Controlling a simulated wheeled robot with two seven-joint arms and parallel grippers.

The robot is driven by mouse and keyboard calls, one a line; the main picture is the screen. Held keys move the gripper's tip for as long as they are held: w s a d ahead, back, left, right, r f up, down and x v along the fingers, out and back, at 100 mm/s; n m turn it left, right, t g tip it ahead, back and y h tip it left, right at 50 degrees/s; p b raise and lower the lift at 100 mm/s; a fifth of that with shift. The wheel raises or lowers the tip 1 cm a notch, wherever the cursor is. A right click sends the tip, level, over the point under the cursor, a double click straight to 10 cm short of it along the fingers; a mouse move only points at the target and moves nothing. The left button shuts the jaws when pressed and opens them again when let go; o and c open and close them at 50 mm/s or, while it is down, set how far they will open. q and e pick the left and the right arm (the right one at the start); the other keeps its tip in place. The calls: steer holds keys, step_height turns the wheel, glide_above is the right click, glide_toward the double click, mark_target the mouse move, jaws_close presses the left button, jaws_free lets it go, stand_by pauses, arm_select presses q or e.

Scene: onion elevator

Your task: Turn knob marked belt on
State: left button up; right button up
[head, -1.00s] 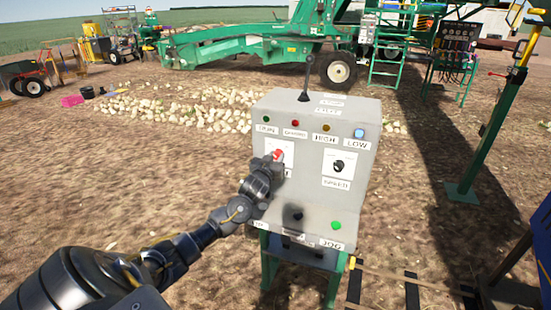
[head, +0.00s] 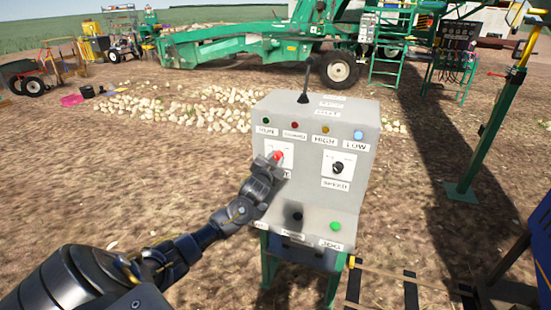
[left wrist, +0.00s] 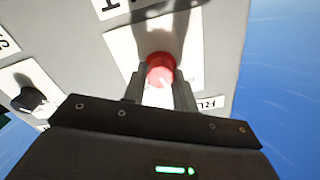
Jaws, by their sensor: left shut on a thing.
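A red knob (head: 278,156) sits on a white plate at the left of the grey control box's (head: 310,206) front face. It also shows in the left wrist view (left wrist: 160,69), between the two fingers. My left gripper (head: 272,165) is at this knob, its fingers shut on the knob's sides. The gripper covers most of the label below the knob in the head view, so I cannot read it there. A black knob (head: 338,167) labelled SPEED is on the right plate; it also shows in the left wrist view (left wrist: 30,100). My right gripper is out of view.
A black lever (head: 306,84) stands on top of the box. A green button (head: 335,226) and a black button (head: 297,216) are on the lower ledge. A green post (head: 490,135) stands at the right. Open soil lies left of the box.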

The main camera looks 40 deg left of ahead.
arm_select(q)
steer(key=m+p, duration=0.1)
steer(key=m, duration=0.5)
steer(key=shift+d+m, duration=0.1)
steer(key=shift+m, duration=0.2)
steer(key=m+p, duration=0.1)
steer(key=m, duration=0.5)
steer(key=shift+f, duration=0.15)
steer(key=o, duration=1)
